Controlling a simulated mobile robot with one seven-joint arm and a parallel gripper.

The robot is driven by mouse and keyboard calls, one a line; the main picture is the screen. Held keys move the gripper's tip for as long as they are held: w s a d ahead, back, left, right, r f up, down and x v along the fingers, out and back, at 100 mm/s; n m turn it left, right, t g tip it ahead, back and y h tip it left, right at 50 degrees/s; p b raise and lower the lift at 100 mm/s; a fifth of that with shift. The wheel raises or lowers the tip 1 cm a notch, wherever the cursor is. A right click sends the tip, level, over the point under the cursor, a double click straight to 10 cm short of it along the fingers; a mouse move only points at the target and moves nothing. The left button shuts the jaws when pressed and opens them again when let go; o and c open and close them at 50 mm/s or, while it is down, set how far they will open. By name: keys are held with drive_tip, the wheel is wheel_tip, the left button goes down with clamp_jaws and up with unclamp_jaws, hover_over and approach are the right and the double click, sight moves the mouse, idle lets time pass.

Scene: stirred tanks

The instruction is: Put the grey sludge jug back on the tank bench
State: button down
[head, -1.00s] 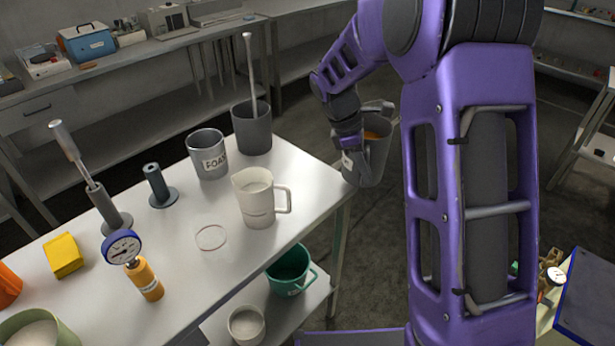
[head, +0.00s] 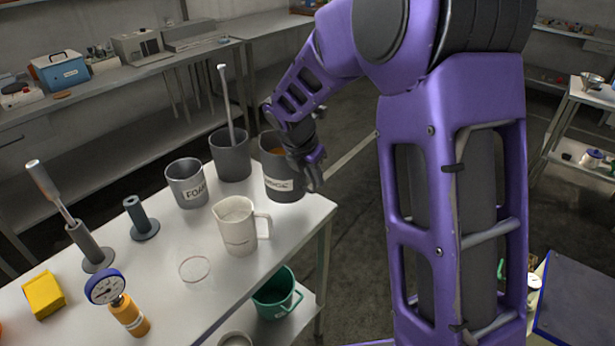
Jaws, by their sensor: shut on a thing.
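The grey sludge jug (head: 277,168), a dark grey vessel with a partly hidden white label and something orange inside, is upright at the far right corner of the tank bench (head: 290,232). My gripper (head: 308,170) is shut on its right side; the fingers are partly hidden. The jug's base overlaps the bench's far edge in the picture. I cannot tell whether it touches the top or hangs just above it.
A grey FOAM jug (head: 188,184), a dark grey pot (head: 231,158) with a tall rod in it, and a white jug (head: 238,226) stand close to the left. A thin ring (head: 194,269) lies on the bench. A green bucket (head: 277,293) is on the lower shelf.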

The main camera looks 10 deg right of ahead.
sight(312, 191)
drive_tip(key=shift+w+f+b, duration=0.1)
drive_tip(key=shift+f+b, duration=0.35)
drive_tip(key=shift+f, duration=2.6)
drive_tip(key=c, duration=1.4)
unclamp_jaws()
drive_tip(key=shift+f, duration=0.2)
drive_tip(key=o, duration=0.5)
drive_tip(key=shift+r, duration=0.1)
drive_tip(key=p+v, duration=0.1)
drive_tip(key=v, duration=1.1)
drive_tip(key=shift+s, duration=0.2)
drive_tip(key=shift+w, duration=0.1)
